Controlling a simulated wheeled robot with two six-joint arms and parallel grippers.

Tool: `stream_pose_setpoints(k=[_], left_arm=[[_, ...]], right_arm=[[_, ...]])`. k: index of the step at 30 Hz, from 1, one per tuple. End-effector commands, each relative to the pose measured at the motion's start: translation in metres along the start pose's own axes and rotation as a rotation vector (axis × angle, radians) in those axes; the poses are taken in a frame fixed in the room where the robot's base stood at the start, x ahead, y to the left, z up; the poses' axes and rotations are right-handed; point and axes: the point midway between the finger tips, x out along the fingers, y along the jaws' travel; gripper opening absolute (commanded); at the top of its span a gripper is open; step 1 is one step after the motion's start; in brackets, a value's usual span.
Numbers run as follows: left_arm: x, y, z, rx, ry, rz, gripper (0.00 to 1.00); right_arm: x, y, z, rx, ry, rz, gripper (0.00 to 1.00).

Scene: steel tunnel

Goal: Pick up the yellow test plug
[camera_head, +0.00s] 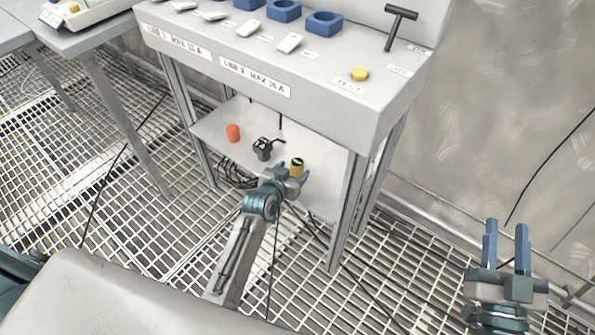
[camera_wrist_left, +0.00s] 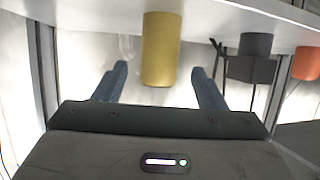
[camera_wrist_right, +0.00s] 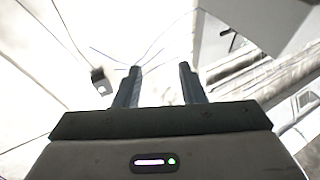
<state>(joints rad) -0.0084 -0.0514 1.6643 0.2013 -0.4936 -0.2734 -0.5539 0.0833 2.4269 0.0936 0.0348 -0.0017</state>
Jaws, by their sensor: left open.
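The yellow test plug (camera_head: 297,168) stands on the lower shelf of the grey console. It looks like a yellow cylinder with a dark top in the head view. My left gripper (camera_head: 286,176) is at the plug and partly hides its lower part. In the left wrist view the plug (camera_wrist_left: 161,48) lies between the two open fingers, with a visible gap on each side. I cannot tell how deep it sits between them. My right gripper (camera_head: 506,228) is open and empty at the far right, over the grating; its fingers (camera_wrist_right: 160,70) show nothing between them.
On the same shelf (camera_head: 215,125) are a black plug (camera_head: 262,149) and an orange plug (camera_head: 233,133), left of the yellow one. The console top (camera_head: 300,70) overhangs the shelf. Console legs (camera_head: 347,220) stand at the sides. Black cables run across the grating.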

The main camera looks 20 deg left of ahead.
Motion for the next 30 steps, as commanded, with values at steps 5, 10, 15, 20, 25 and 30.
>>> stream_pose_setpoints(k=[5, 10, 15, 20, 25, 30], left_arm=[[0.012, 0.0, 0.0, 0.0, 0.001, 0.0, 0.64], [0.032, 0.001, -0.001, 0.0, 0.001, 0.0, 0.64], [0.048, 0.001, -0.001, 0.0, -0.001, 0.0, 0.64], [0.053, 0.001, -0.001, 0.0, -0.001, 0.0, 0.64], [0.053, 0.001, -0.002, 0.0, -0.001, -0.001, 0.64], [0.053, 0.001, -0.002, 0.0, -0.001, -0.001, 0.39]], right_arm=[[0.003, 0.0, -0.014, -0.011, 0.088, -0.003, 0.36], [0.006, -0.001, -0.044, -0.034, 0.266, -0.012, 0.36], [0.003, -0.003, -0.068, -0.051, 0.407, -0.019, 0.36], [0.002, -0.003, -0.078, -0.057, 0.459, -0.022, 0.36], [0.002, -0.003, -0.078, -0.058, 0.461, -0.023, 0.36], [0.002, -0.003, -0.078, -0.057, 0.46, -0.023, 0.36]])
